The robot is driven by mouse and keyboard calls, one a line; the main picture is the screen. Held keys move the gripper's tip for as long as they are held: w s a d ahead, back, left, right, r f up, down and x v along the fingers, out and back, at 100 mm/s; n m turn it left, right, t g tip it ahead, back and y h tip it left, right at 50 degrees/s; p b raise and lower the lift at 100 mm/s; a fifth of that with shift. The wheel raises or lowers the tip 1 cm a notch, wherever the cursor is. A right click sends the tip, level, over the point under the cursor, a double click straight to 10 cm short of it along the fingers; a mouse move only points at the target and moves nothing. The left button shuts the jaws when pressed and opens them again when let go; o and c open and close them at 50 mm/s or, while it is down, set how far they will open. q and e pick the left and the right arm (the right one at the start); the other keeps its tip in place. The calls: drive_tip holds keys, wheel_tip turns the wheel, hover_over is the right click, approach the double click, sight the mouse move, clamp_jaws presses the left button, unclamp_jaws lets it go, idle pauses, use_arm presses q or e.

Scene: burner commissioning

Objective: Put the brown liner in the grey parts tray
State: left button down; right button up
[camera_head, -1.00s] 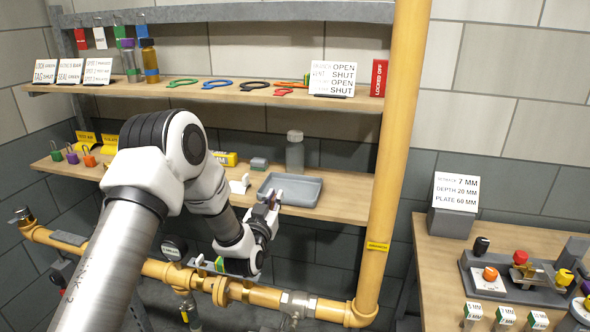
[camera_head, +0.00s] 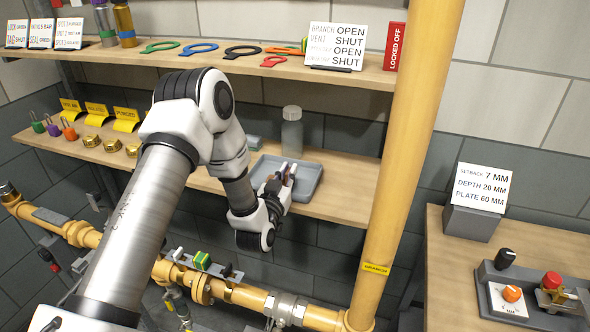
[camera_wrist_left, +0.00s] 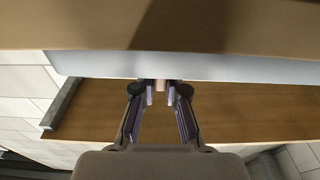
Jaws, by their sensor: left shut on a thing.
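In the left wrist view a small brownish piece (camera_wrist_left: 160,86) shows between the fingertips (camera_wrist_left: 160,93). I cannot tell whether the piece touches the tray floor. My right gripper is in neither view.
A clear jar (camera_head: 292,133) stands behind the tray. The upper shelf (camera_head: 200,68) overhangs, with coloured rings and a sign. A vertical yellow pipe (camera_head: 392,150) stands right of the tray. Brass parts (camera_head: 112,146) and yellow tags sit left. The shelf right of the tray is clear.

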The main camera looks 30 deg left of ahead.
use_arm(q)
drive_tip(key=shift+w+a+f, duration=0.15)
drive_tip(key=shift+w+f, duration=0.3)
drive_tip(key=shift+w, duration=0.1)
drive_tip(key=c, duration=1.2)
unclamp_jaws()
drive_tip(key=shift+s+r, duration=0.1)
drive_tip(key=shift+s, duration=0.05)
drive_tip(key=shift+s+r, duration=0.2)
drive_tip(key=shift+s, duration=0.1)
drive_tip(key=shift+f, duration=0.2)
drive_tip(key=shift+s+d+f, duration=0.15)
drive_tip(key=shift+s+d, duration=0.05)
drive_tip(key=shift+s, duration=0.1)
drive_tip(key=r+b+v, duration=0.1)
drive_tip(key=b+v, duration=0.2)
drive_tip(key=v, duration=0.8)
drive_tip(key=shift+f+b, duration=0.25)
drive_tip(key=shift+b, duration=0.05)
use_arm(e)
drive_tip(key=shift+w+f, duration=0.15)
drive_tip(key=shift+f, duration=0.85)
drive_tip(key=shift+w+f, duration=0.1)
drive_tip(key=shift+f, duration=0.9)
